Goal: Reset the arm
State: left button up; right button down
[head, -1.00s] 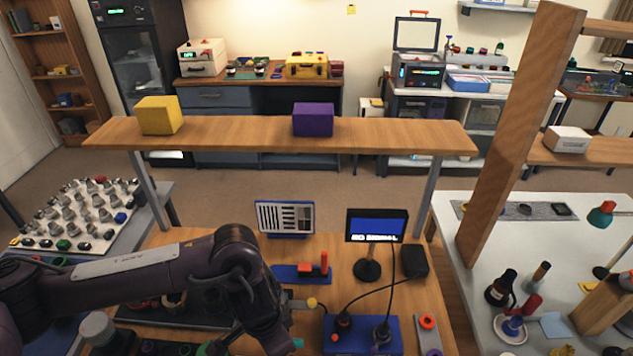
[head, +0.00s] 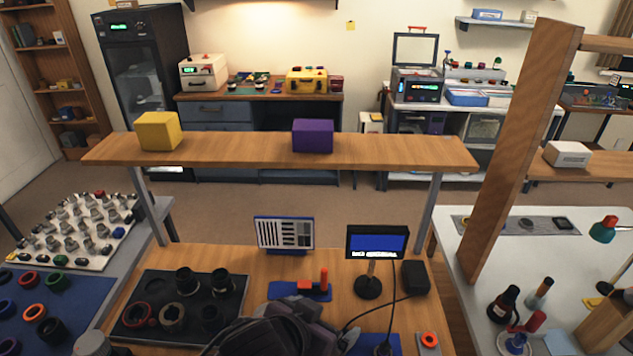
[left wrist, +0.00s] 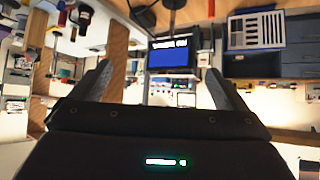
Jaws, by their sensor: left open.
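My left gripper (head: 318,325) is at the bottom middle of the head view, low over the front of the wooden bench, with its arm folded behind it. In the left wrist view its two fingers (left wrist: 163,88) stand wide apart with nothing between them. That view is upside down and shows the small monitor (left wrist: 170,57) between the fingers, beyond them. The monitor also shows in the head view (head: 377,243). My right gripper is not in view.
A dark tray (head: 160,283) of lens rings lies left of the gripper. Above the bench runs a shelf (head: 240,150) with a yellow cube (head: 158,131) and a purple cube (head: 312,135).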

pick_arm(q)
jog(key=s+a+f+n+g+y, duration=0.2)
jog(key=s+a+f, duration=0.1)
jog(key=a, duration=0.4)
jog(key=s+a+f+n+g+y, duration=0.1)
jog(key=s+a+f, duration=0.25)
jog(key=a, duration=0.35)
jog(key=s+a+f+n+g+y, duration=0.2)
jog(key=s+a, duration=0.2)
jog(key=a, duration=0.3)
notch_tip(320, 180, down, 34)
jog(key=b, duration=0.6)
jog(key=s+a+f+g+b, duration=0.1)
jog(key=s+f+b, duration=0.2)
jog(key=s+f, duration=0.7)
jog(key=s+a+f+g+b, duration=0.1)
jog(key=s+a+f+b, duration=0.1)
jog(key=s+f, duration=0.9)
notch_tip(320, 180, down, 5)
jog(key=shift+f+m+b, duration=0.1)
jog(key=shift+m+b, duration=0.3)
jog(key=shift+b, duration=0.05)
